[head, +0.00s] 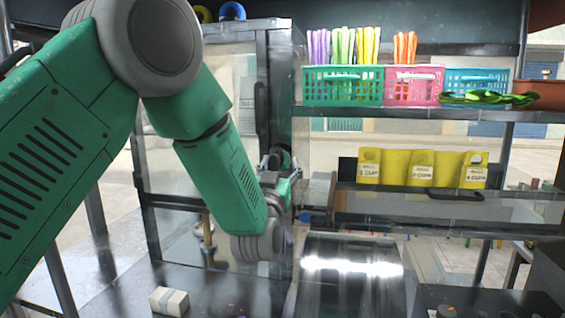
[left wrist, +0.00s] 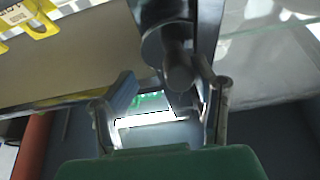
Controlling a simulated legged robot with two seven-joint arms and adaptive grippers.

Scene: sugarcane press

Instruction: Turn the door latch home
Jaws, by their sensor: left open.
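The door (head: 178,130) is a glass panel in a dark metal frame, at the left of the head view, behind my left arm. Its latch (head: 279,158) is a dark rounded part on the frame's right post, partly covered by my gripper. In the left wrist view the latch (left wrist: 178,68) shows as a dark knob with a rounded end. My left gripper (head: 281,168) is at the latch, and its fingers are apart. In the left wrist view the gripper (left wrist: 170,88) has one finger on each side of the knob; contact cannot be told. My right gripper is not in view.
A shelf (head: 420,112) at the right carries green, pink and blue baskets. Yellow labelled holders (head: 420,167) stand on a lower ledge. A shiny metal sheet (head: 350,268) lies below, right of my gripper. A pale block (head: 169,301) sits on the counter at the left.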

